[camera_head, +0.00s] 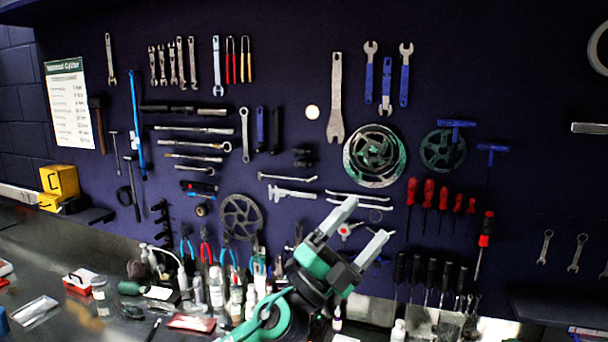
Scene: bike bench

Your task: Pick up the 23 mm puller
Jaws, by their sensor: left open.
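My left gripper (364,222) is open and empty in front of the dark tool wall (290,100), in the lower middle of the head view. Its two pale fingers point up and to the right, apart from each other. A small red-centred tool (346,230) shows on the wall between the fingers, partly hidden by them. I cannot tell which of the many tools is the 23 mm puller, as no size marking can be read. My right gripper is not in view.
Blue-handled wrenches (386,85), a large chainring disc (375,156) and red-handled screwdrivers (428,195) hang near my left gripper. A yellow box (60,182) is at far left.

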